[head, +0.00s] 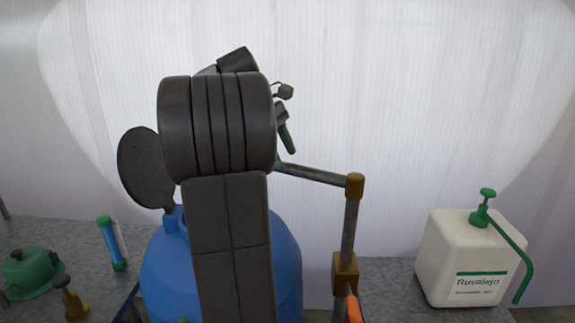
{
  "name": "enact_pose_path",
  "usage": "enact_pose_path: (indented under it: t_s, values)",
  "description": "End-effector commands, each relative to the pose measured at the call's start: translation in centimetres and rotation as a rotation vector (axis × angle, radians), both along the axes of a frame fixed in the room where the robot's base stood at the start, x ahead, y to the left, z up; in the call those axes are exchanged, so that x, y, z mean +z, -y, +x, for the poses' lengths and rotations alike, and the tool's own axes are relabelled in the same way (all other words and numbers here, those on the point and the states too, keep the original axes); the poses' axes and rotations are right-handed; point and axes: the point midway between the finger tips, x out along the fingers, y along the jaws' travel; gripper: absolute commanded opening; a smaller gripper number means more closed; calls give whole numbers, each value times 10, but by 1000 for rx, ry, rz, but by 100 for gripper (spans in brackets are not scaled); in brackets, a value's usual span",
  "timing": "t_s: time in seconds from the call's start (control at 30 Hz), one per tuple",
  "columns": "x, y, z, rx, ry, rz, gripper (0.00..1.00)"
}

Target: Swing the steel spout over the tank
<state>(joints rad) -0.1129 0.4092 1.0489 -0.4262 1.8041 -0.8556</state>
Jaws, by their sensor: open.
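The steel spout (315,174) is a grey pipe running left from a brass elbow (355,186) on top of an upright steel pipe (350,232). Its left end passes behind my arm, so its outlet is hidden. The blue tank (286,262) stands behind my arm, and its top is mostly covered. A dark round lid (141,168) stands raised at the tank's upper left. My gripper (284,112) is partly hidden behind my wrist, above the spout's left part. It is open, and I see nothing held. A green piece shows just below it; I cannot tell what it belongs to.
A white Ruvalejo canister (455,262) with a green pump and hose stands on the right bench. A green-capped blue tube (112,243), a green domed item (28,270) and a brass fitting (71,300) are on the left bench. An orange part (353,309) shows below the brass block (345,270).

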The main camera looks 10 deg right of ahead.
Motion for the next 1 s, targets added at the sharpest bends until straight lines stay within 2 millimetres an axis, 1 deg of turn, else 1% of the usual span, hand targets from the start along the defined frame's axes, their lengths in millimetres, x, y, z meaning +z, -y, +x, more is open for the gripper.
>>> enact_pose_path:
  t_s: [0.03, 0.1, 0.23, 0.37, 0.6, 0.67, 0.7, 0.77, 0.8, 0.83, 0.87, 1.0]
  values:
    - [-8, 4, -2, -1, -3, 0, 49]
    - [-16, 8, -2, -2, -2, 0, 49]
    - [-26, 13, -3, -1, 0, 0, 49]
    - [-31, 14, -3, -1, 0, 0, 49]
    - [-31, 14, -3, -1, 1, -1, 49]
    - [-31, 14, -3, -1, 1, -1, 37]
    - [-31, 14, -3, -1, 1, -1, 29]
    - [-31, 14, -3, -1, 1, -1, 17]
    - [-31, 14, -3, -1, 1, -1, 9]
    - [-31, 14, -3, -1, 1, -1, 3]
    - [-31, 14, -3, -1, 1, -1, 0]
    - [-30, 14, -4, 5, 0, 0, 0]
